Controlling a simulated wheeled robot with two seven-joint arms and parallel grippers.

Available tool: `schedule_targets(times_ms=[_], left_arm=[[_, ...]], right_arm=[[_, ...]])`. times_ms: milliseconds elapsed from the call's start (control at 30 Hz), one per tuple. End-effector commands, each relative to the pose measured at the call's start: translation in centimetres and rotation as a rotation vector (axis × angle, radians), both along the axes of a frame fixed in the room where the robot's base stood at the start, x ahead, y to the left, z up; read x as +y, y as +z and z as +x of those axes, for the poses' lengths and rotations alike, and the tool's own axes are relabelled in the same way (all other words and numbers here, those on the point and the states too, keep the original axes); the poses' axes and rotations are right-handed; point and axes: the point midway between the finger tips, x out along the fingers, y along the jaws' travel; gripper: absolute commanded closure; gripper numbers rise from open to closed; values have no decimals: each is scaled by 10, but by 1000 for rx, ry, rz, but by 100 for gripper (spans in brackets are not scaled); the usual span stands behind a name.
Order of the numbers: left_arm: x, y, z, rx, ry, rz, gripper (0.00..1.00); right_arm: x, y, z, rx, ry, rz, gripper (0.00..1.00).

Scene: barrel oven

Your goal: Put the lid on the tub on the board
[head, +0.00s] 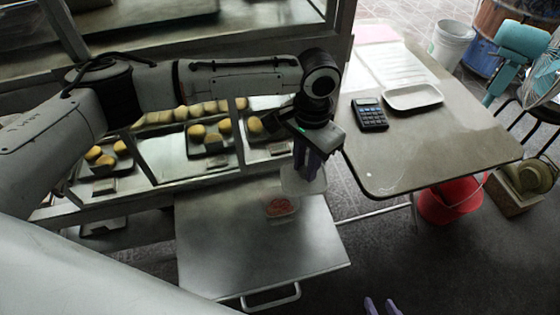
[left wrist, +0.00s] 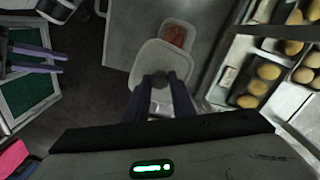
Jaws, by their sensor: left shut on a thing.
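A small tub with reddish contents (head: 281,207) stands uncovered on the grey metal board (head: 250,252). It also shows in the left wrist view (left wrist: 174,36). My left gripper (head: 308,172) points down and is shut on the pale lid (head: 302,184), which hangs above the board just behind the tub. In the left wrist view the lid (left wrist: 151,65) lies between the fingers and the tub, its edge close to the tub's edge; the fingers close around a dark knob. My right gripper (head: 381,307) shows only its purple fingertips at the bottom edge, apart and empty.
A glass case with trays of buns (head: 215,137) stands behind the board. To the right, a table (head: 455,150) carries a calculator (head: 370,114) and a white tray (head: 413,97). A red bucket (head: 447,203) is under it. The board around the tub is clear.

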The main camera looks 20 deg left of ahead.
Motion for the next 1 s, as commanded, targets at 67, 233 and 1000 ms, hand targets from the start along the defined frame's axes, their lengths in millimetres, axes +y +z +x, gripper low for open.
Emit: schedule_targets(times_ms=[67,233,1000], left_arm=[[11,-9,-2,15,41,-3,99],[39,-33,-4,7,116,-1,99],[56,-84,-9,-4,157,-1,99]], right_arm=[[-3,15,0,1,-3,-4,69],[-5,21,-3,10,-6,-6,69],[-5,-7,-2,7,-5,-4,69]])
